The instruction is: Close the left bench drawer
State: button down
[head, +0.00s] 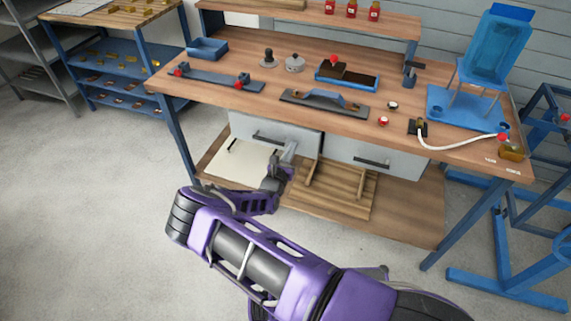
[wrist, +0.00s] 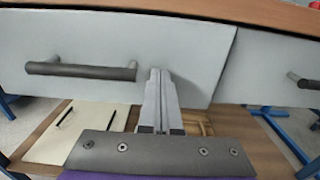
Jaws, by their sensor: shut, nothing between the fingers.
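The left bench drawer (head: 300,141) is a pale grey front with a dark bar handle, under the wooden bench top. In the wrist view its front (wrist: 190,50) fills the upper middle, with the handle (wrist: 80,70) to the left of my fingers. My gripper (head: 290,148) is shut and empty, with its fingertips at the drawer front, right of the handle. In the wrist view my gripper (wrist: 160,75) points at the front; I cannot tell whether it touches. The two drawer fronts look nearly level; any small gap is hard to judge.
The right drawer (head: 395,162) sits beside it. A lower shelf (head: 415,215) holds a slatted wooden pallet (head: 340,190) and a pale board (head: 235,160). The bench top (head: 250,110) carries fixtures and a blue hopper (head: 495,45). Floor at the left is clear.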

jog(key=x, duration=0.2)
jog(key=shift+w+d+r, duration=0.1)
jog(key=shift+w+r, duration=0.1)
jog(key=shift+w, duration=0.15)
jog(key=shift+r, duration=0.1)
